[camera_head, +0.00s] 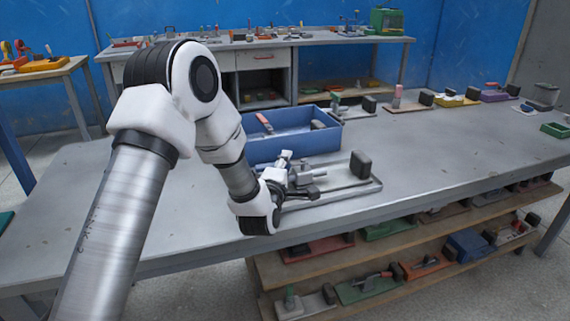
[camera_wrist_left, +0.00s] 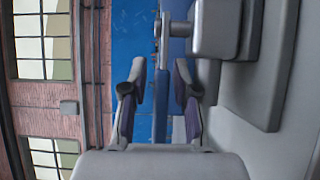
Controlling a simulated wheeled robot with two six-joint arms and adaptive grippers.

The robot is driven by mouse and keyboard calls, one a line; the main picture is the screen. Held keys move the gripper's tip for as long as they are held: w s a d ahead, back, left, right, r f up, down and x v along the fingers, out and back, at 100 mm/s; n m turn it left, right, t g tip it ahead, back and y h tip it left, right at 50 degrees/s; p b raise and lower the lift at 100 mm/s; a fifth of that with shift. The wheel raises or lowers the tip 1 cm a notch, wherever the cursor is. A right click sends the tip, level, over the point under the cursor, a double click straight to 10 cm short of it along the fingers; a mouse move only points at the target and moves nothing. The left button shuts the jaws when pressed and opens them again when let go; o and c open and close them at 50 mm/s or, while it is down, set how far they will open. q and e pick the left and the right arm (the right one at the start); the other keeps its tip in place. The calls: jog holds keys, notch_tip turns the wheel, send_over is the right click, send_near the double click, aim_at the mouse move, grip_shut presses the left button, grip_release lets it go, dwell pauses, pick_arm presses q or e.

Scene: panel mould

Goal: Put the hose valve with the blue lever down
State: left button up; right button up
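My left gripper (camera_head: 303,179) is low over a grey plate (camera_head: 345,191) on the table. In the left wrist view its two fingers (camera_wrist_left: 159,85) are apart, with a narrow blue bar (camera_wrist_left: 160,115), seemingly the lever, between them. Gaps show on both sides of the bar. A grey valve-like body (camera_wrist_left: 214,29) with a short stub sits just ahead of the fingers, beside a flat grey plate. In the head view small grey parts (camera_head: 314,174) show at the fingertips; which belong to the valve is hard to tell. My right gripper is not in view.
A dark block (camera_head: 360,164) stands at the plate's far right corner. A blue bin (camera_head: 300,145) with a few parts stands right behind the plate. Several small fixtures line the table's back edge. The table (camera_head: 440,160) is clear to the right.

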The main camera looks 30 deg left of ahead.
pick_arm(q)
jog(key=shift+f, duration=0.15)
jog(key=shift+r, duration=0.25)
jog(key=v, duration=1.2)
jog(key=shift+w, duration=0.1)
